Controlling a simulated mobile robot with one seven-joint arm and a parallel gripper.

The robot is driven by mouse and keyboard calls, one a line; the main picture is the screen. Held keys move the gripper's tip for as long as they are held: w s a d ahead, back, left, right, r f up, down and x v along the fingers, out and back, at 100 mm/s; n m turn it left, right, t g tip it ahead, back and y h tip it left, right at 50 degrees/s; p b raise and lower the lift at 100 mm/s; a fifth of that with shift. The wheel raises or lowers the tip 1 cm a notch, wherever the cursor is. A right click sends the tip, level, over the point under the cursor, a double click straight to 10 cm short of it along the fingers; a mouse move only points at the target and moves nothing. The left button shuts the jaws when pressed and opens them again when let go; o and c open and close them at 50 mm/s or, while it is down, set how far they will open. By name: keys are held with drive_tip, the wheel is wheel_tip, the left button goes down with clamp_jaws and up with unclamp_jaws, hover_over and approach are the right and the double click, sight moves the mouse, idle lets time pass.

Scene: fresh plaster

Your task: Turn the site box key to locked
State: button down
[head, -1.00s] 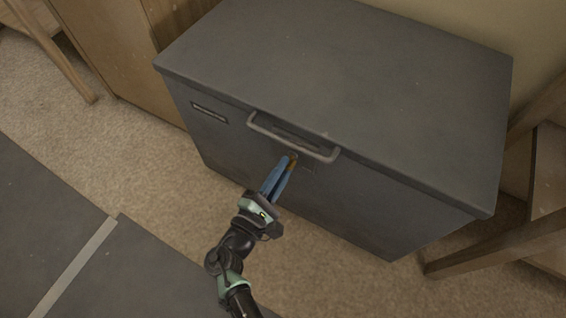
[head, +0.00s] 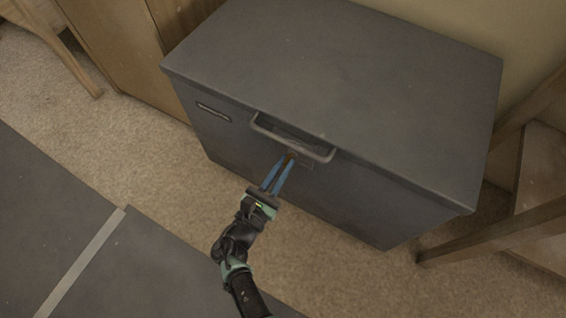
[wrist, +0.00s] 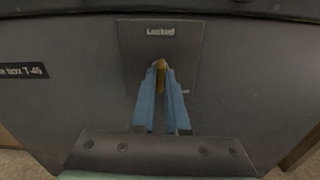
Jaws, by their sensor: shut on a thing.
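The grey site box (head: 330,75) stands with its lid closed. Its brass key (wrist: 161,68) sits in a plate (wrist: 190,50) on the front face, below the handle (head: 318,154). In the wrist view the key's visible part is upright in the picture, pointing toward the "Locked" label (wrist: 160,31) above it. My gripper (head: 286,157) is shut on the key, with one blue finger on each side; the fingers (wrist: 161,85) hide its lower part. A second label right of the fingers is mostly hidden.
A dark name label (head: 213,112) is on the box front at left. Wooden furniture stands at left (head: 110,50) and right (head: 540,170). Dark mats (head: 150,260) lie on the carpet at lower left. The carpet before the box is clear.

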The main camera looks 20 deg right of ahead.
drive_tip(key=shift+n, duration=0.5)
drive_tip(key=c, duration=0.9)
unclamp_jaws()
drive_tip(key=shift+s+a, duration=0.1)
drive_tip(key=p+v, duration=0.3)
drive_tip(key=v, duration=0.9)
drive_tip(key=shift+s+a, duration=0.3)
